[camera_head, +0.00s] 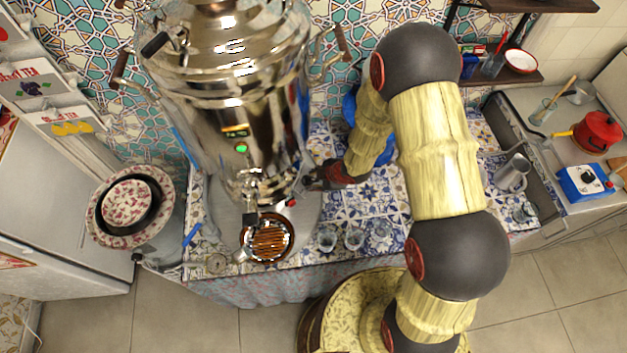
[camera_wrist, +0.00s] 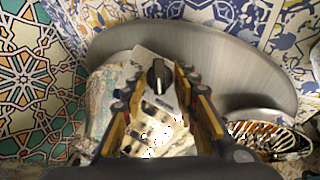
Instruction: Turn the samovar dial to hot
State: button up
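The samovar (camera_head: 270,75) is a large shiny metal urn at the left of the head view, with a lit green light on its front. Its dial (camera_wrist: 158,76) is a black knob with a pale pointer line on a light metal plate in the wrist view. The dial is hidden or too small to tell in the head view. My gripper (camera_head: 318,180) is at the lower right side of the samovar. In the wrist view my gripper (camera_wrist: 159,72) is open, with one finger on each side of the dial. I cannot tell whether either finger touches it.
Several small glasses (camera_head: 353,238) stand on the tiled counter (camera_head: 384,190) below my arm. A round grated drip tray (camera_head: 268,240) is at the samovar's front. A pot with a patterned plate (camera_head: 100,212) stands at left. A metal pitcher (camera_head: 512,174) stands at right.

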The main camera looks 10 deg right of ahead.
jog(key=shift+w+a+f, duration=0.2)
jog(key=shift+w+f, duration=0.1)
jog(key=shift+f, duration=0.2)
jog(key=c, duration=0.4)
jog(key=c, duration=0.3)
grip_shut()
